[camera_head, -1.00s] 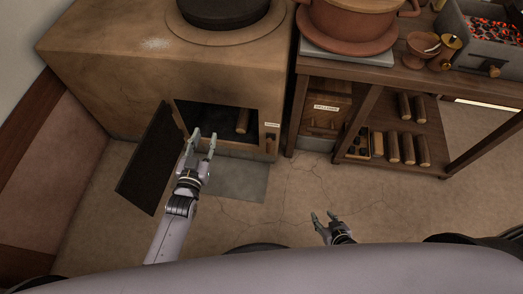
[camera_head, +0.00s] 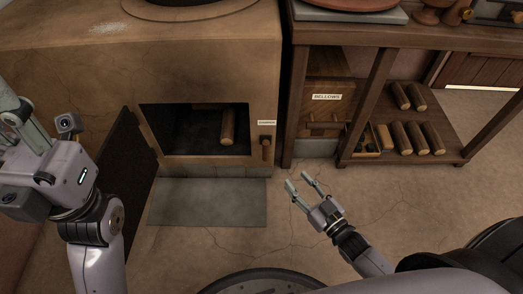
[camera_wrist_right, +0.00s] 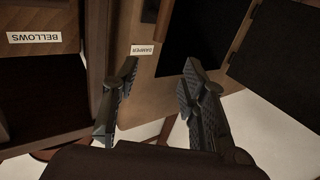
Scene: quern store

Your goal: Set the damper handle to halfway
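The damper handle (camera_head: 266,148) is a small brown lever at the right of the stove's (camera_head: 210,65) front, just below a white DAMPER label (camera_head: 267,122). It appears to point downward. In the right wrist view, which is upside down, the label (camera_wrist_right: 142,49) shows beyond my fingers, with what looks like the handle (camera_wrist_right: 165,14) at the top edge. My right gripper (camera_head: 298,180) is open and empty, below and right of the handle, apart from it. My left gripper (camera_head: 22,122) is at the left edge; its fingertips are not clear.
The stove's dark door (camera_head: 125,175) stands open at the left, and a log (camera_head: 227,127) lies in the firebox. A wooden shelf unit (camera_head: 360,42) with a BELLOWS box (camera_head: 328,90) and several logs stands to the right. The floor before the handle is clear.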

